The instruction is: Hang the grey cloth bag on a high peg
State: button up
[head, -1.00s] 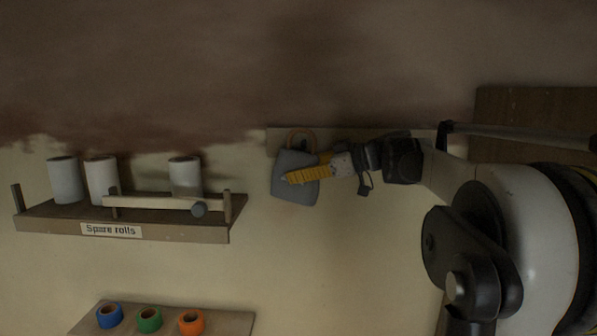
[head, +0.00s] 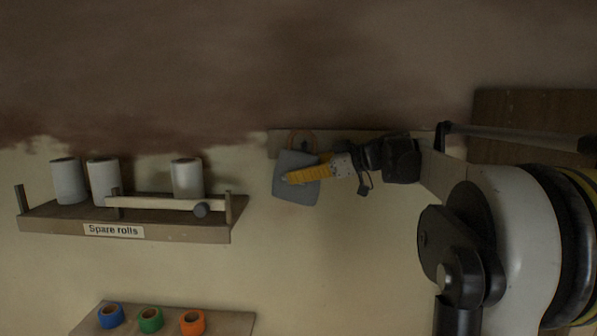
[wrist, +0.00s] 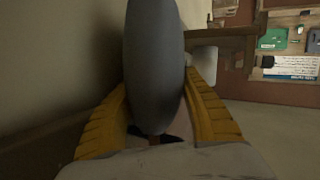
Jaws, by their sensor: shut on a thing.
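My gripper (head: 305,175) is shut on the bag's body, yellow fingers on either side. In the wrist view the bag (wrist: 154,65) stands between the two yellow fingers. I cannot tell whether the loop is around a peg.
A shelf labelled "Spare rolls" (head: 113,230) holds white rolls at the left, with a bar across its front. A lower ledge (head: 225,322) carries blue, green and orange tape rolls. Bare wall lies between the shelf and the bag.

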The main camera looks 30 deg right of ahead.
jog(key=shift+w+d+f+b, duration=0.1)
jog(key=shift+d+f+b, duration=0.1)
jog(key=shift+d+b, duration=0.1)
jog(key=shift+f, duration=0.3)
jog(key=shift+w+d+f+b, duration=0.25)
jog(key=shift+f+b, duration=0.05)
jog(key=shift+f, duration=0.05)
jog(key=shift+w+d, duration=0.15)
jog(key=shift+w, duration=0.1)
jog(key=o, duration=2)
jog(key=shift+a+r, duration=0.1)
jog(key=shift+a, duration=0.1)
jog(key=shift+r, duration=0.1)
jog(key=shift+s+r, duration=0.1)
